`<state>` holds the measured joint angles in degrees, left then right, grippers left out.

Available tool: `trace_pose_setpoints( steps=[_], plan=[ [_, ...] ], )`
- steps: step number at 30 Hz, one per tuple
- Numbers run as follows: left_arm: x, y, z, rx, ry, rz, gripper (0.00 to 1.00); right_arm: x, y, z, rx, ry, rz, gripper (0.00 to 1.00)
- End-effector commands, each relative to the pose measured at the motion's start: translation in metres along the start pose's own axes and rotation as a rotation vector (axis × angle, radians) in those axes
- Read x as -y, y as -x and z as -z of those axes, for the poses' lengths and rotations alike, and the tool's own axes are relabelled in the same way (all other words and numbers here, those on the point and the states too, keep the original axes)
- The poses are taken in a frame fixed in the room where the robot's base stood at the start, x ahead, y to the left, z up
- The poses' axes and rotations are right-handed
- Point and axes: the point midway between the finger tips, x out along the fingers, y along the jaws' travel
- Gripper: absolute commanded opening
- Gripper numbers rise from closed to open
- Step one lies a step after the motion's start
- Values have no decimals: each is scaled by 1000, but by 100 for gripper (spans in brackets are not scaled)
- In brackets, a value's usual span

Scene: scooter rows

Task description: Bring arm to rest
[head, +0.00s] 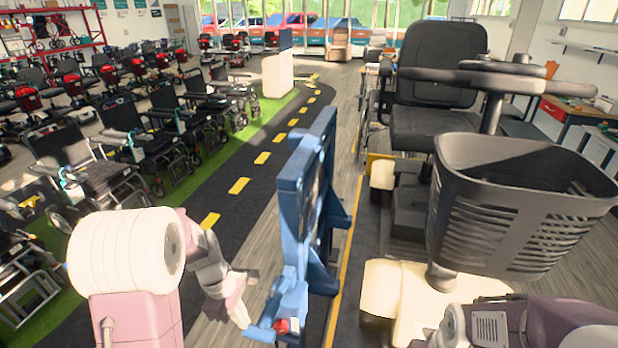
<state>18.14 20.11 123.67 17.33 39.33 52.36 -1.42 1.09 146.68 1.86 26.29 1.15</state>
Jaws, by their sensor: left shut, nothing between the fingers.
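My left arm comes in from the lower left, white and pink. Its gripper (238,314) hangs pointing down, shut and empty. It shows just left of the blue upright frame (300,215), above the grey floor; I cannot tell whether they touch. Part of my right arm (530,325) shows at the bottom right edge, below the scooter basket. Its gripper is out of the picture.
A mobility scooter with a black seat (437,85) and a dark basket (510,205) stands close on the right. Rows of wheelchairs (115,135) line the left. A dark lane with yellow dashes (239,186) runs clear toward the windows.

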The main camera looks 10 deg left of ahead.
Motion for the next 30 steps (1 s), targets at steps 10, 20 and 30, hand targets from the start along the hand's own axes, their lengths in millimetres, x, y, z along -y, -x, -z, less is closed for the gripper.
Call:
trace_pose_setpoints(
  steps=[10,20,30],
  plan=[
    [60,9,-76,-155,-1059,45,0,0,0,0,0,0,0,36],
    [64,4,-67,-189,-1459,85,0,0,0,0,0,0,0,36],
    [64,4,-67,-188,-1453,84,0,0,0,0,0,0,0,36]
  ],
)
